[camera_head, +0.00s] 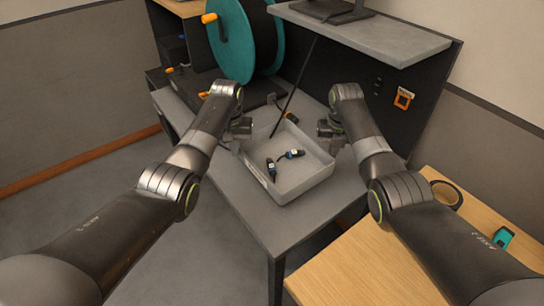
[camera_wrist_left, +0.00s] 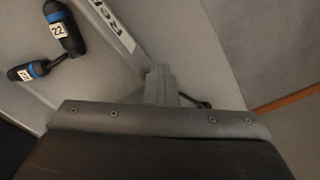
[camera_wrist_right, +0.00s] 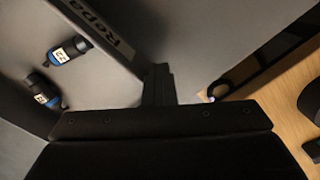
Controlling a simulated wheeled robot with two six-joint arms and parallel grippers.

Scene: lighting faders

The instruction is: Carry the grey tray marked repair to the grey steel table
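The grey tray (camera_head: 312,185) is a shallow open box in the middle of the head view, apparently resting level on a grey table top (camera_head: 237,195). A few black-and-blue connectors (camera_head: 290,154) with white number tags lie in it. Its white label with dark lettering shows in the left wrist view (camera_wrist_left: 112,26) and reads "Repa…" in the right wrist view (camera_wrist_right: 101,28). My left gripper (camera_wrist_left: 160,85) has its fingers closed together at the tray's left rim. My right gripper (camera_wrist_right: 158,85) is likewise closed at the right rim. The fingertips are partly hidden.
A teal cable reel (camera_head: 233,40) stands behind on the left. A grey shelf (camera_head: 365,32) overhangs the back right. A wooden table (camera_head: 350,270) at front right holds a dark ring (camera_head: 447,194) and a teal item (camera_head: 503,237). Open floor (camera_head: 170,240) lies to the left.

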